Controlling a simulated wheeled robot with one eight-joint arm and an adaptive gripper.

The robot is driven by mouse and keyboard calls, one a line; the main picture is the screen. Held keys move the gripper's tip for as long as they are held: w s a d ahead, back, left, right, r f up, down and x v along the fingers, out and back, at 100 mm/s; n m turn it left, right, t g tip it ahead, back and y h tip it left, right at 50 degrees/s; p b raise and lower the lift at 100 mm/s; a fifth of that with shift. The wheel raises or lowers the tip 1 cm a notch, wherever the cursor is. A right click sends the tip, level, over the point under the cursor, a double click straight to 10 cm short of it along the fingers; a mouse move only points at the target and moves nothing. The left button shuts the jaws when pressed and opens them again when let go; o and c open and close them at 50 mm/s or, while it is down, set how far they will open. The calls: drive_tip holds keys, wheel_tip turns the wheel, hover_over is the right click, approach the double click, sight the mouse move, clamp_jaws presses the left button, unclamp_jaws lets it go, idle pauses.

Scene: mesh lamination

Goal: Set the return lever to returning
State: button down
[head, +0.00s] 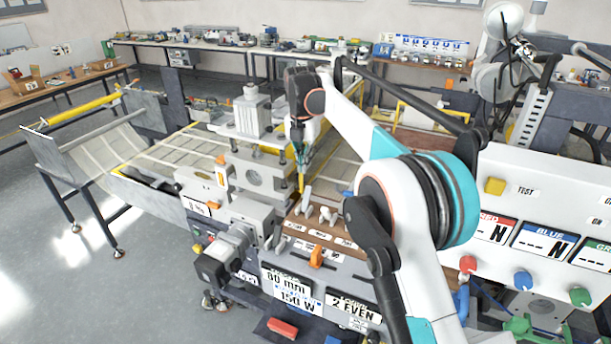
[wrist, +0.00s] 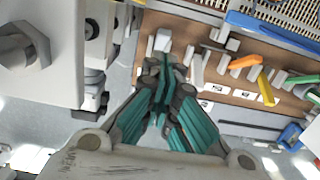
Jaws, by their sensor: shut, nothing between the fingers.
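A brown panel (head: 318,238) with several small levers and white labels sits below my gripper. It also shows in the wrist view (wrist: 232,96), with pale levers (wrist: 197,70), an orange lever (wrist: 244,62) and a yellow lever (wrist: 266,90). The labels are too small to read, so I cannot tell which is the return lever or how it is set. My gripper (head: 301,182) points down above the far edge of the panel. In the wrist view its teal fingers (wrist: 164,78) are together and empty, close to the pale levers; I cannot tell whether they touch.
A grey machine block (head: 262,172) stands left of the panel. An orange handle (head: 316,256) is at the panel's front. A blue bar (wrist: 272,30) lies beyond the panel in the wrist view. A white control console (head: 540,195) with coloured knobs is at the right.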

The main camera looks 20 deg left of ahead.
drive_tip(key=shift+s+a+r, duration=0.1)
drive_tip(key=shift+s+r, duration=0.05)
drive_tip(key=shift+r, duration=0.75)
drive_tip(key=shift+s+r, duration=0.15)
drive_tip(key=shift+r, duration=0.75)
